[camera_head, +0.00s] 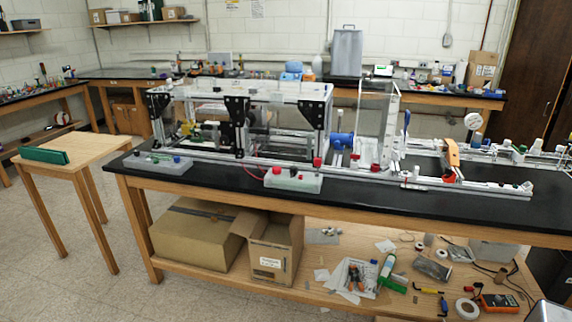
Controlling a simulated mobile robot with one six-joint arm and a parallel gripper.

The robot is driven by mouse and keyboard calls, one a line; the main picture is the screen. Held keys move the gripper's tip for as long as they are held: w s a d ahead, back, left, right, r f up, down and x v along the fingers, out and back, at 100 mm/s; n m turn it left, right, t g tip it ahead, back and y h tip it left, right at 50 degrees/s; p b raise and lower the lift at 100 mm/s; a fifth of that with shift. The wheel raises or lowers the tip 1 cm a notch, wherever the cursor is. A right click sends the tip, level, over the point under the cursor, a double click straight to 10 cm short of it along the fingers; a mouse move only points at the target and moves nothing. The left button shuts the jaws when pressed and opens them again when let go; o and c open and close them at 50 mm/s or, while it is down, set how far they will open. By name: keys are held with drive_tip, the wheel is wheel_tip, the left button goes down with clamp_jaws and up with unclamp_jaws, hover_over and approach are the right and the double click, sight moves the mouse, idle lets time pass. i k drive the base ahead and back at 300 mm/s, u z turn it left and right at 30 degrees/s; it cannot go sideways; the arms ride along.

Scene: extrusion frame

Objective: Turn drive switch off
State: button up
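The extrusion frame (282,92) stands on the black-topped bench, with black brackets and clear panels. A pale control box (158,165) with small coloured knobs sits at the bench's left front. A second pale control box (293,182) with red knobs sits at the front edge near the middle. I cannot tell which control is the drive switch or what position it is in. A blue motor-like part (342,141) is right of the frame's middle. My gripper does not show in this view.
A small wooden table (90,149) with a green object (45,156) stands at the left. Cardboard boxes (192,236) and loose tools fill the shelf under the bench. The floor (80,285) in front of the bench at the left is clear.

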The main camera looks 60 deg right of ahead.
sight(293, 169)
drive_tip(key=u, duration=0.05)
drive_tip(key=i, duration=0.95)
drive_tip(key=z, duration=0.1)
